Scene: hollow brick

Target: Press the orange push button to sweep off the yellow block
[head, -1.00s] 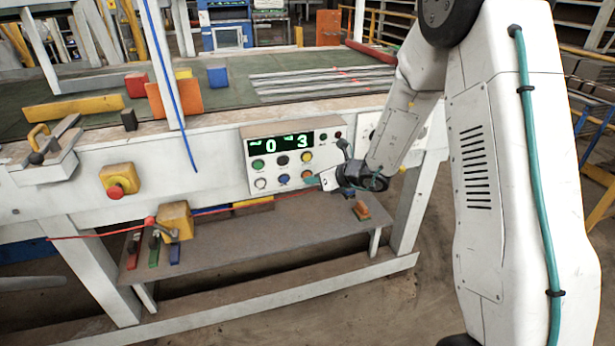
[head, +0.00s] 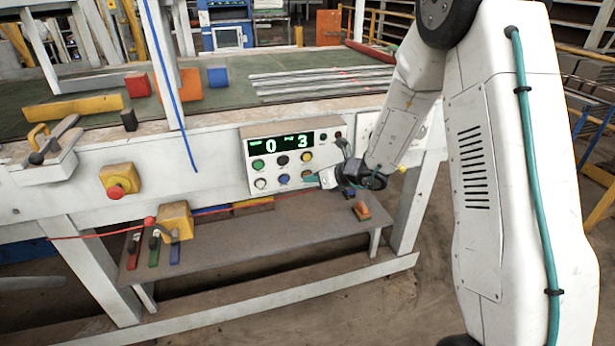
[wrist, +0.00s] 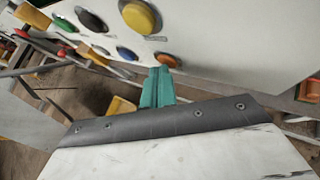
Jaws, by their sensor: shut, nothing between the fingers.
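The control panel (head: 246,150) on the bench front carries several coloured buttons and a green display showing 0 and 3. The orange push button (wrist: 166,60) is at its lower right, partly covered by my fingers in the wrist view. My gripper (head: 311,178) is shut and empty, its teal fingertips (wrist: 158,80) at the orange button; whether they touch cannot be told. The orange paddle (head: 190,86) stands on the green bench top behind the white post. The small yellow block is not visible now; whether it is hidden or gone cannot be told.
A blue block (head: 217,77), a red block (head: 137,85) and a long yellow bar (head: 74,107) are on the bench top. A red emergency button (head: 116,191) sits left of the panel. A lower shelf (head: 270,238) holds levers below.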

